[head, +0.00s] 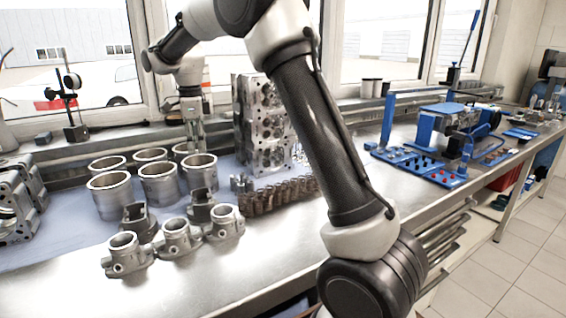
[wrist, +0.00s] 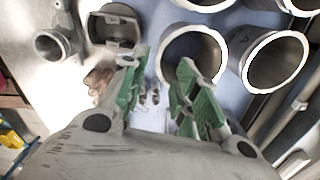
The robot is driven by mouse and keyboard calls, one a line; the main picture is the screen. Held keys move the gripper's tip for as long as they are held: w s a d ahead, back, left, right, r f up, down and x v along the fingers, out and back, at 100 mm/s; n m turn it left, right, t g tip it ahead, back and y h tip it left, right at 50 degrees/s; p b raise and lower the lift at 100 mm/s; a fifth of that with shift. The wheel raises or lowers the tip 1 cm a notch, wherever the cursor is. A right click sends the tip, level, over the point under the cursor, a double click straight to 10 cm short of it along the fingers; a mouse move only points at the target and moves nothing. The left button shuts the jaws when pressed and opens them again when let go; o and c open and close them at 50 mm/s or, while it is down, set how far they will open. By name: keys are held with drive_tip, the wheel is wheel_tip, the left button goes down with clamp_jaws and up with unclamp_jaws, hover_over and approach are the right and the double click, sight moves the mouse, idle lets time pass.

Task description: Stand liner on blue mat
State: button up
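Several grey metal liners, such as the front-left one (head: 111,197), stand upright in two rows on the pale blue mat (head: 60,232) in the head view. My gripper (head: 193,140) points down above the right end of the rows; its tips are hard to see there. In the wrist view my gripper (wrist: 160,68) is open, its two green-padded fingers apart with nothing between them. One open-topped liner (wrist: 163,62) lies just beyond the fingers, partly hidden by the right one. I cannot tell whether they touch. Another liner (wrist: 243,66) stands beside it.
Pistons (head: 139,222) and grey housings (head: 124,256) stand before the liners. A cylinder head (head: 262,115) rises close to the right of my gripper, with a row of small brown parts (head: 275,196) before it. The bench's front left is clear.

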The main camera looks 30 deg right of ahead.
drive_tip(key=s+d+r+n+t, duration=0.1)
drive_tip(key=s+d+r+n, duration=0.25)
drive_tip(key=s, duration=0.35)
drive_tip(key=s+d+r+n, duration=0.2)
drive_tip(key=s+d+n, duration=0.15)
drive_tip(key=s, duration=0.25)
drive_tip(key=s+d+r+n+t, duration=0.1)
drive_tip(key=s+d+r+n, duration=0.2)
drive_tip(key=s+d, duration=0.3)
drive_tip(key=s+d+f+n+t, duration=0.1)
drive_tip(key=s+n, duration=0.4)
drive_tip(key=s, duration=0.5)
drive_tip(key=s+d+f+n+t, duration=0.1)
drive_tip(key=s+f+n, duration=0.3)
drive_tip(key=s, duration=0.5)
drive_tip(key=shift+s+d+f+n, duration=0.4)
drive_tip(key=shift+d+n, duration=0.45)
drive_tip(key=shift+n, duration=0.15)
